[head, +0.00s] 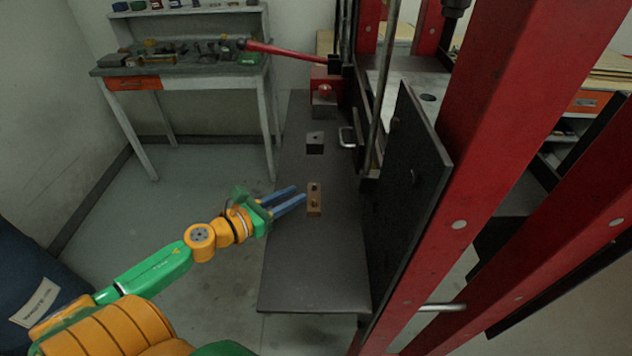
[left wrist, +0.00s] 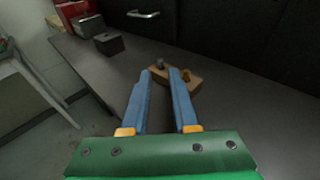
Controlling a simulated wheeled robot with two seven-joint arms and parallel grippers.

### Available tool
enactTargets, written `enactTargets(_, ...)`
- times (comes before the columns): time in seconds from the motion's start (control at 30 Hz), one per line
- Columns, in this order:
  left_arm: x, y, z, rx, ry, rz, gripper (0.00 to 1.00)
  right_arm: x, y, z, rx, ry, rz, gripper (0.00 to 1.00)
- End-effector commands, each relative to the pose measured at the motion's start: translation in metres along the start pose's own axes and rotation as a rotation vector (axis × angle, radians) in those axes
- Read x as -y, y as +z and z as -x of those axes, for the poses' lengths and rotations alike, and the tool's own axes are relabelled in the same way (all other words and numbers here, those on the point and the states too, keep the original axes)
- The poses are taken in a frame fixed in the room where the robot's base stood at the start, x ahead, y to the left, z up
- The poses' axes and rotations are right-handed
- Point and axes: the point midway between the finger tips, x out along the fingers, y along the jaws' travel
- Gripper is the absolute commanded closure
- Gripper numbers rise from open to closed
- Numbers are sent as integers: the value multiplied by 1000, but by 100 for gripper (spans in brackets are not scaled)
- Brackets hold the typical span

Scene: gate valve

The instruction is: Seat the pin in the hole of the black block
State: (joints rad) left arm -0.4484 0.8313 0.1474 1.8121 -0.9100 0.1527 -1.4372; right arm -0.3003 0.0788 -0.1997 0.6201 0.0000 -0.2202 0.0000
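A wooden block (head: 316,197) lies on the dark bench top, with two dark spots on its top; in the left wrist view (left wrist: 205,82) a short grey pin (left wrist: 160,65) stands at its left end. A small brass-coloured piece (left wrist: 186,75) shows beside the right finger. The black block (head: 315,147), with a small hole in its top, sits farther back on the bench; it also shows in the left wrist view (left wrist: 108,43). My left gripper (head: 299,195) is open, its blue fingers apart, tips just short of the wooden block. The grey pin appears between the tips (left wrist: 161,73). My right gripper is out of view.
A red frame (head: 495,150) and an upright dark plate (head: 410,175) stand along the bench's right side. The front of the bench top (head: 315,265) is clear.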

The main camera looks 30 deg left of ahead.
Motion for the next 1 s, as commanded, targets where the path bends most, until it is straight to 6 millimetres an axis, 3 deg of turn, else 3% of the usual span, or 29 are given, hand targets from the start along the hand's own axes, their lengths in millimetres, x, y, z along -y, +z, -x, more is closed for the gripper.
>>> enactTargets(0.3, -3, 3, -39, 1, 1, 2, 73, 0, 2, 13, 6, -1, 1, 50)
enactTargets(0.63, -2, 1, -44, -2, 0, 1, 73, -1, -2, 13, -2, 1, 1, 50)
enactTargets(0.73, -2, 1, -44, -2, 0, 1, 100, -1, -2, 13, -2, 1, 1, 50)
enactTargets(1.0, -2, 1, -44, -2, 0, 1, 100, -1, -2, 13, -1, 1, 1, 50)
